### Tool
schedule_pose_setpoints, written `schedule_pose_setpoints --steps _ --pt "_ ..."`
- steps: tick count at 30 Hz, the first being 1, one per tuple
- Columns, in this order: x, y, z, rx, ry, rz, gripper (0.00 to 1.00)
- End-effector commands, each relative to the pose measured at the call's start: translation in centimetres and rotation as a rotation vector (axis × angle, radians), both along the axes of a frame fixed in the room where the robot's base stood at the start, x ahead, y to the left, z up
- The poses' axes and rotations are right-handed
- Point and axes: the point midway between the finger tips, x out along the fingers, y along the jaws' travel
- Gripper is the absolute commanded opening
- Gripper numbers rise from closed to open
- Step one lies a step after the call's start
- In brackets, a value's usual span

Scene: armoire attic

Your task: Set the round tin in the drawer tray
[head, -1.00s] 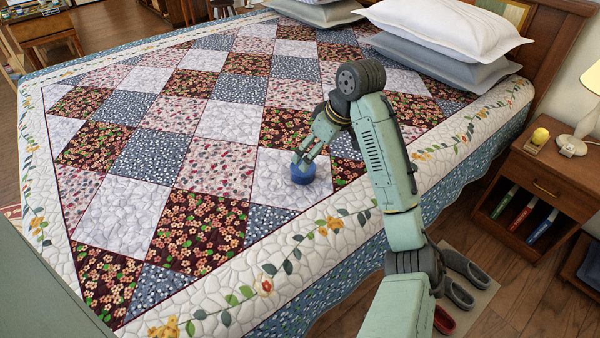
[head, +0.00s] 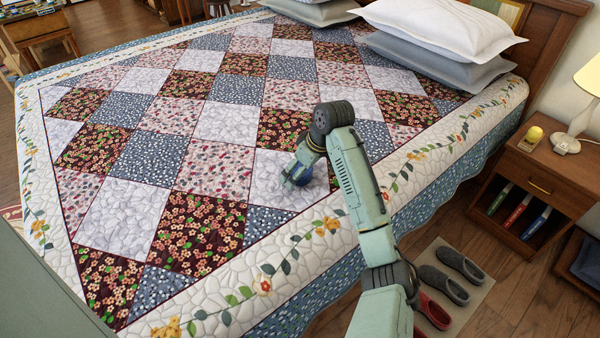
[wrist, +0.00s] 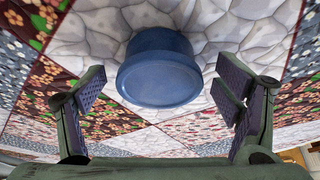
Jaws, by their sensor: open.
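The round tin (head: 304,176) is dark blue and sits on a pale patch of the quilt, near the bed's right side in the head view. My gripper (head: 292,177) is down at quilt level at the tin and partly hides it. In the wrist view, the tin (wrist: 160,70) is at the top middle. My open fingers (wrist: 162,92) stand to either side of its near part, with a gap on both sides, so it is not held. No drawer tray can be made out in these views.
A wooden nightstand (head: 566,170) with a shut drawer (head: 540,186) stands right of the bed, bearing a lamp (head: 585,100) and a small yellow object (head: 534,134). Pillows (head: 440,30) lie at the bed's head. Slippers (head: 450,275) are on the floor. The quilt around the tin is clear.

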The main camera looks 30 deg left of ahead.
Motion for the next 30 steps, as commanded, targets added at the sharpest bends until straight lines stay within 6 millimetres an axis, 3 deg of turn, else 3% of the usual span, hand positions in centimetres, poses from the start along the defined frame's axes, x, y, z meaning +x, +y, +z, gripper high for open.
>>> schedule_pose_setpoints --steps 4,30 --pt "0.02 -0.02 0.00 0.000 0.000 0.000 0.83" --pt "0.03 -0.02 0.07 0.001 -0.001 -0.001 0.25"
